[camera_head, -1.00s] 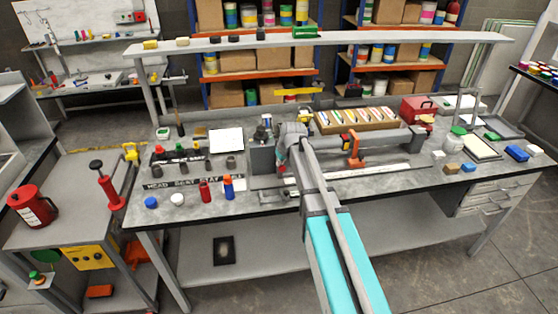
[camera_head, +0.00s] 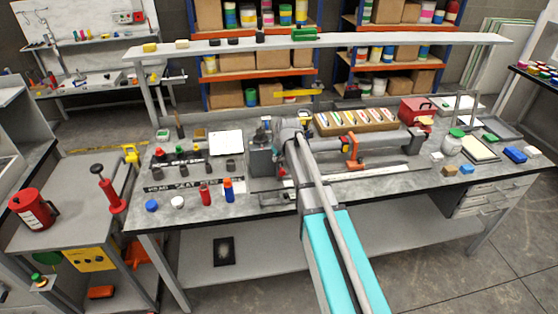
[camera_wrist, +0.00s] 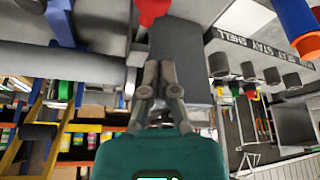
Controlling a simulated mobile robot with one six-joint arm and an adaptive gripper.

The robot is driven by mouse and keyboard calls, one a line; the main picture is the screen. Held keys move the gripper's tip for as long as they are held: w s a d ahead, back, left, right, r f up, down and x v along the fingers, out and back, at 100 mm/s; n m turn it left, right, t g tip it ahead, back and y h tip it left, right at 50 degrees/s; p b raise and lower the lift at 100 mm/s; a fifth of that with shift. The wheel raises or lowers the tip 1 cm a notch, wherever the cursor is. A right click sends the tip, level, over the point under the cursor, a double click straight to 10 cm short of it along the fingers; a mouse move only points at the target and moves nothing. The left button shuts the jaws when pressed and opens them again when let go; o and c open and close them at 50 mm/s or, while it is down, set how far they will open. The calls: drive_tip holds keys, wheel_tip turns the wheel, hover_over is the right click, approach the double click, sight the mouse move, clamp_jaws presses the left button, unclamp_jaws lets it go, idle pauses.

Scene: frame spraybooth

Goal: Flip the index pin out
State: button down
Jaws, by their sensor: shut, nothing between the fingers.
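My gripper (camera_wrist: 158,72) is shut and empty in the wrist view. Its fingertips are near the face of a dark grey block (camera_wrist: 182,60); I cannot tell whether they touch it. A red rounded knob (camera_wrist: 150,10) shows just beyond the fingertips, cut off by the top edge. It may be the index pin's handle, but I cannot tell. In the head view the grey block (camera_head: 261,162) stands on the bench at the left end of a long grey tube (camera_head: 385,141). My arm hides the gripper and most of the block's right side there.
An orange clamp (camera_head: 352,150) stands by the tube. A red bottle (camera_head: 205,194) and a blue bottle with an orange cap (camera_head: 228,190) stand at the bench's front left. A wooden tray of tools (camera_head: 355,121) lies behind the tube. A shelf (camera_head: 400,42) spans above the bench.

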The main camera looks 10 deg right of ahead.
sight(281, 171)
drive_tip(key=p+v, duration=0.9)
drive_tip(key=v, duration=0.1)
drive_tip(key=shift+a+r, duration=0.15)
drive_tip(key=shift+r, duration=0.05)
drive_tip(key=shift+w, duration=0.15)
drive_tip(key=shift+f, duration=0.1)
idle(0.5)
drive_tip(key=s+f+m+g+h+b, duration=0.1)
drive_tip(key=s+f+b, duration=0.3)
drive_tip(key=s, duration=0.8)
drive_tip(key=s+f+m+g+b, duration=0.3)
drive_tip(key=s+f+b, duration=0.1)
drive_tip(key=s, duration=0.9)
drive_tip(key=shift+d+f+m+h, duration=0.3)
drive_tip(key=shift+d+f+h, duration=0.1)
drive_tip(key=shift+d+f, duration=0.15)
drive_tip(key=shift+s+f, duration=0.1)
drive_tip(key=shift+s, duration=0.05)
